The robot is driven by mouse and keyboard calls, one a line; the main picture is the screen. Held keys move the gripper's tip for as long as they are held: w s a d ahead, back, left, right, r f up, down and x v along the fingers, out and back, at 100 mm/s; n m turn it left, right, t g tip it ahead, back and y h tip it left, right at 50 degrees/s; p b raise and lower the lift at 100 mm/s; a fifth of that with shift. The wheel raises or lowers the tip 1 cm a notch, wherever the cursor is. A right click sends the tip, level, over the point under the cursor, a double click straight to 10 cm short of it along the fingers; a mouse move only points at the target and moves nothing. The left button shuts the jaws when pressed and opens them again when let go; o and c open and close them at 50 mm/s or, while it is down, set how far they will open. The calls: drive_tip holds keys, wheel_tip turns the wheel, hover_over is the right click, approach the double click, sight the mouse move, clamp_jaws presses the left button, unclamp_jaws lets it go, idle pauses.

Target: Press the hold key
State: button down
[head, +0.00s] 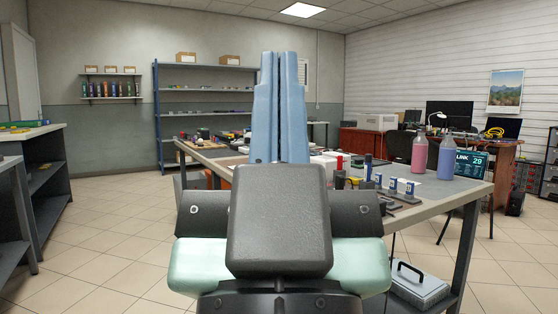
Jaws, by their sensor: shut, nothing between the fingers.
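My gripper (279,56) is in the middle of the head view, with its two long blue fingers pointing away and upward. The fingers are shut together with nothing between them. They stand in front of a long workbench (452,193) and hide part of it. I cannot make out a hold key. A small dark display (470,160) reading "LINK 29" stands at the right end of the bench, apart from my gripper. Several small blue-and-white parts (409,187) stand in a row on the bench, right of my gripper.
A pink bottle (419,153) and a purple bottle (446,158) stand near the display. A grey case (420,286) sits on the bench's lower shelf. Shelving (157,120) stands at the back, and a dark counter (42,180) at left. The tiled floor between counter and bench is clear.

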wheel_tip(320, 180, up, 44)
drive_tip(key=p, duration=4.2)
drive_tip(key=shift+r, duration=0.25)
